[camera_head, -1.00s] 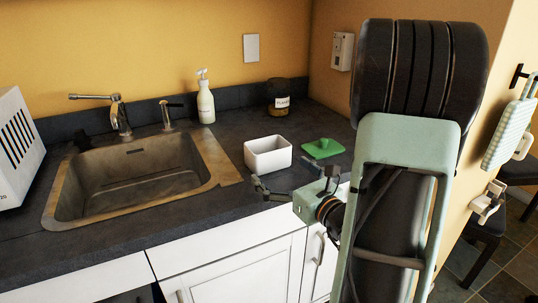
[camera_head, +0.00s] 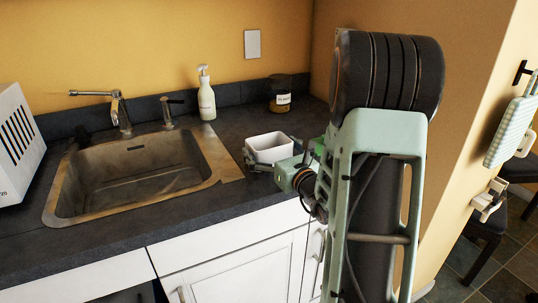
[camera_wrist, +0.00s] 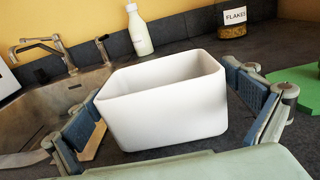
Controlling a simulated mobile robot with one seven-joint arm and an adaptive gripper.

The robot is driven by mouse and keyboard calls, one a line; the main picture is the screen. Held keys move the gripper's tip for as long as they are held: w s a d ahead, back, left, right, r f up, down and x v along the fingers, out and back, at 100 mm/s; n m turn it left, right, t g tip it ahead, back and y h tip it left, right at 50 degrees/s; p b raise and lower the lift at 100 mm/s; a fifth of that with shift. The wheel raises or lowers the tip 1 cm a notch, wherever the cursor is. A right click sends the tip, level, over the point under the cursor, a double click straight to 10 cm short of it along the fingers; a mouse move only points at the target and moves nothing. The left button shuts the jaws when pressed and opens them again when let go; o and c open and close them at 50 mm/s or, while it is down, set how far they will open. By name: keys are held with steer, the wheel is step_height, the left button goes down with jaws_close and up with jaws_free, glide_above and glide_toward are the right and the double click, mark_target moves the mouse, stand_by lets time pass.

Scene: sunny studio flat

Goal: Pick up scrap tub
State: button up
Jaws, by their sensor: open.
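The scrap tub is a white open-topped box (camera_head: 270,146) on the dark counter, right of the sink. It fills the middle of the wrist view (camera_wrist: 165,105) and looks upright and empty. My gripper (camera_wrist: 176,108) is open, with one blue-padded finger on each side of the tub. The left finger is close to the tub's left side, and a gap shows at the right. I cannot tell whether either pad touches it. In the head view my gripper (camera_head: 272,158) partly hides the tub's lower front.
The sink (camera_head: 135,172) with its tap lies to the left. A white soap bottle (camera_head: 206,97) and a flakes jar (camera_head: 280,95) stand behind the tub. A green lid (camera_wrist: 300,82) lies right of it, mostly hidden by my arm in the head view.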

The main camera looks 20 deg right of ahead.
steer(key=shift+w, duration=0.15)
steer(key=c, duration=1.1)
steer(key=shift+r, duration=0.1)
steer(key=shift+c, duration=0.2)
